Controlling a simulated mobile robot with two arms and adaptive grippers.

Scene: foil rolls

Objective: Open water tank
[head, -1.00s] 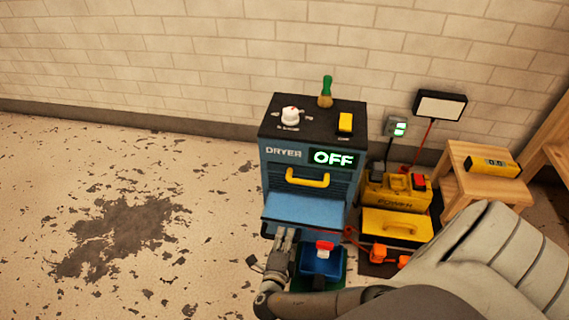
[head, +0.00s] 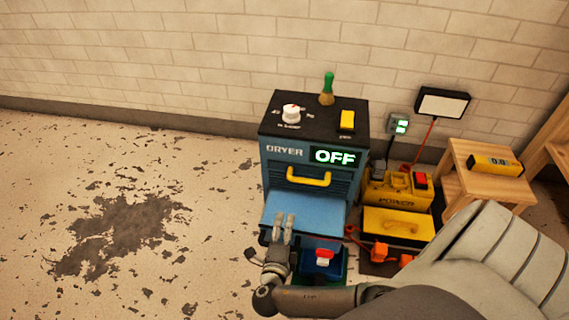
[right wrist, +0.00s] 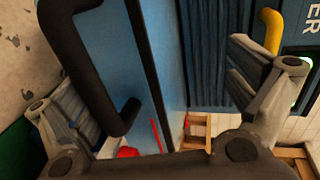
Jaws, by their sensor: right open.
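The dryer (head: 283,170) is a dark blue box standing near the wall, with a yellow handle (head: 309,179) and a green "OFF" display. A lighter blue panel (head: 310,208) sticks out from its lower front. I cannot tell if this panel is the water tank or its cover. My right gripper (head: 283,219) is at the panel's front left edge, fingers pointing up. In the right wrist view its fingers (right wrist: 160,95) are apart, with a black bar handle (right wrist: 97,62) on the blue panel between them, nearer the left finger. My left gripper is not in view.
A blue container (head: 325,266) with a red and white part stands below the panel. A yellow power unit (head: 397,190), a yellow box (head: 398,224) and a wooden stool (head: 482,165) are to the right. Speckled floor at left is free.

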